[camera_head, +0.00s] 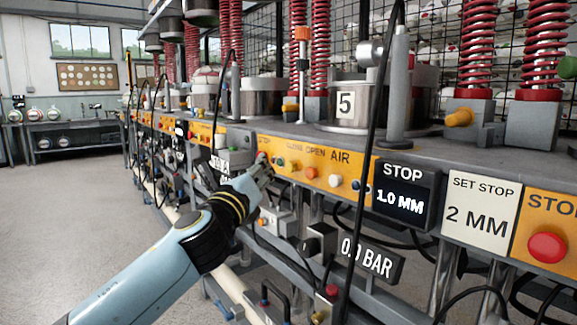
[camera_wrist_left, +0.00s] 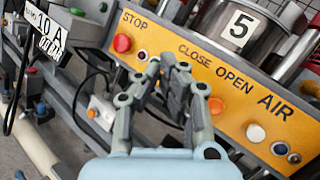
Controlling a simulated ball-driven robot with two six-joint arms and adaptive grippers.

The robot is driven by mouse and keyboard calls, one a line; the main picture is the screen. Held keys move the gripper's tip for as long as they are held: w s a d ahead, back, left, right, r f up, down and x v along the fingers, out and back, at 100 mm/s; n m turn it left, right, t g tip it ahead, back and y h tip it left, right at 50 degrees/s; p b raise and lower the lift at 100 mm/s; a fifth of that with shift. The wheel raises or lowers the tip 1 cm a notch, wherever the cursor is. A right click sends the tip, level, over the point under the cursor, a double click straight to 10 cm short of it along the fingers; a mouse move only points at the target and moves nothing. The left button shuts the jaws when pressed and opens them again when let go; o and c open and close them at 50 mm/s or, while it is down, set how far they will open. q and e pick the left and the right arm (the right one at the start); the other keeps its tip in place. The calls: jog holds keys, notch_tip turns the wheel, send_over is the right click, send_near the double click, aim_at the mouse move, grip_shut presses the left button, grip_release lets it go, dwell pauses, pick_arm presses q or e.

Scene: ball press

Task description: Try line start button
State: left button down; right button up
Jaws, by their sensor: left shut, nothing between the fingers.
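My left gripper (camera_head: 262,172) is shut and empty, with its fingertips close in front of the left part of an orange control panel (camera_head: 325,159). The panel reads STOP, CLOSE, OPEN and AIR. A white button (camera_wrist_left: 255,133) and a blue one (camera_wrist_left: 279,148) sit farther right. No label reading line start is legible. The right gripper is out of view.
Press 5 (camera_head: 345,105) stands above the panel. A STOP 1.0 MM display (camera_head: 403,195), a SET STOP sign (camera_head: 480,212) and a large red button (camera_head: 547,247) lie to the right. A 0.0 BAR display (camera_head: 370,258) and cables hang below. The floor at left is clear.

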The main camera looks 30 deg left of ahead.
aim_at(290, 167)
pick_arm(q)
jog(key=shift+w+d, duration=0.25)
jog(key=shift+w, duration=0.4)
jog(key=shift+w+d, duration=0.25)
jog(key=shift+w, duration=0.35)
jog(key=shift+w, duration=0.1)
dwell(0.5)
jog(key=shift+w+d, duration=0.15)
jog(key=shift+w, duration=0.1)
